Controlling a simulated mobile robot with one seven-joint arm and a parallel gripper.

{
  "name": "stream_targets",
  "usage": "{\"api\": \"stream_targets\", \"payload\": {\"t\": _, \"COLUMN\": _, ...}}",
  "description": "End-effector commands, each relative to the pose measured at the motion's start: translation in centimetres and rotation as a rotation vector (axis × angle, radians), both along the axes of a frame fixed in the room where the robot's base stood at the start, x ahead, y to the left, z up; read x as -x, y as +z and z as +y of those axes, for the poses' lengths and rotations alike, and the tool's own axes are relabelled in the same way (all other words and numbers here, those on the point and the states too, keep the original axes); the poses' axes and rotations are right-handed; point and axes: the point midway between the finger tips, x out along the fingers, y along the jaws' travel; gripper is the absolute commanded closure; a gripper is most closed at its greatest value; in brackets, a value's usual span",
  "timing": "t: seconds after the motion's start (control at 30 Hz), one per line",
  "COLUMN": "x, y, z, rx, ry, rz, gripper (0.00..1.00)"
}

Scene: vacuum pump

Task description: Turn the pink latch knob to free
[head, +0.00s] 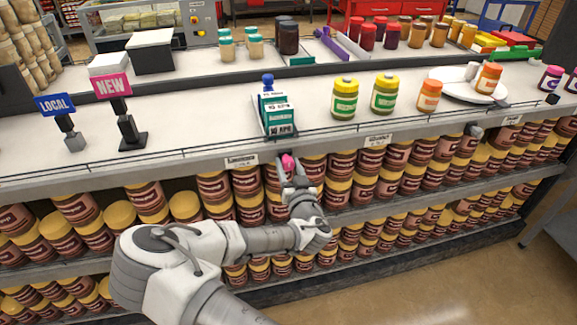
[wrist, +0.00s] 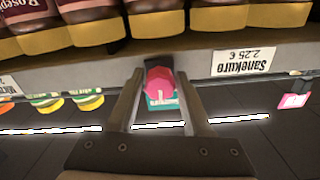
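The pink latch knob (head: 288,161) sits at the front edge of the shelf top, below a teal box-shaped unit (head: 275,113). In the wrist view the pink knob (wrist: 160,85) is faceted, with a black part behind it and a teal piece just below it. My gripper (head: 290,167) reaches up to it from the front. In the wrist view its two fingers (wrist: 160,80) are spread, one on each side of the knob. A narrow gap shows at the left finger; whether the right finger touches cannot be told.
Several brown jars (head: 364,189) fill the shelves beneath. A price label (wrist: 247,60) is on the shelf edge beside the knob. Green-and-yellow jars (head: 345,98) stand right of the teal unit. A pink NEW sign (head: 112,86) stands to the left. The shelf top around the unit is mostly bare.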

Motion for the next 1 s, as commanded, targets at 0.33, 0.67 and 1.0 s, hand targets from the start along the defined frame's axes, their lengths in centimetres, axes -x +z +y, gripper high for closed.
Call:
{"api": "stream_targets", "payload": {"t": 0.33, "x": 0.03, "y": -0.01, "z": 0.00, "rx": 0.000, "ry": 0.000, "rz": 0.000, "gripper": 1.00}}
{"api": "stream_targets", "payload": {"t": 0.67, "x": 0.01, "y": -0.03, "z": -0.04, "rx": 0.025, "ry": -0.001, "rz": -0.009, "gripper": 1.00}}
{"api": "stream_targets", "payload": {"t": 1.0, "x": -0.03, "y": -0.06, "z": -0.17, "rx": 0.159, "ry": -0.004, "rz": -0.048, "gripper": 1.00}}
